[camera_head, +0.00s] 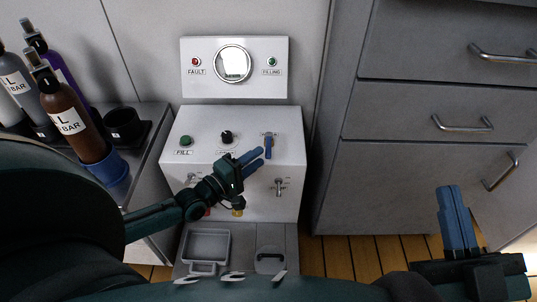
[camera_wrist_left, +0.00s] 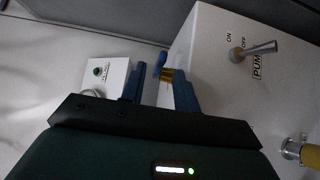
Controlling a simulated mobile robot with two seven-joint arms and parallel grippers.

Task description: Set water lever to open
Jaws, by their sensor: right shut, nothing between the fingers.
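The blue water lever (camera_head: 268,148) is on the right of the white control box's sloped top, below a small label too small to read. It points down towards the box's front edge. In the left wrist view the blue lever (camera_wrist_left: 159,64) shows with brass beside it, in line with the gap between my fingers. My left gripper (camera_head: 261,157) is open, its blue fingertips just left of the lever; I cannot tell whether they touch it. It also shows in the left wrist view (camera_wrist_left: 160,90). My right gripper (camera_head: 450,190) is shut and empty, far right of the box.
The box (camera_head: 292,150) has a FILL button (camera_head: 185,141), a black knob (camera_head: 226,137) and a pump toggle (camera_head: 279,187). A gauge panel (camera_head: 190,85) is behind. Bottles (camera_head: 75,125) stand left; grey drawers (camera_head: 400,125) stand right. A grey tray (camera_head: 208,232) lies in front.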

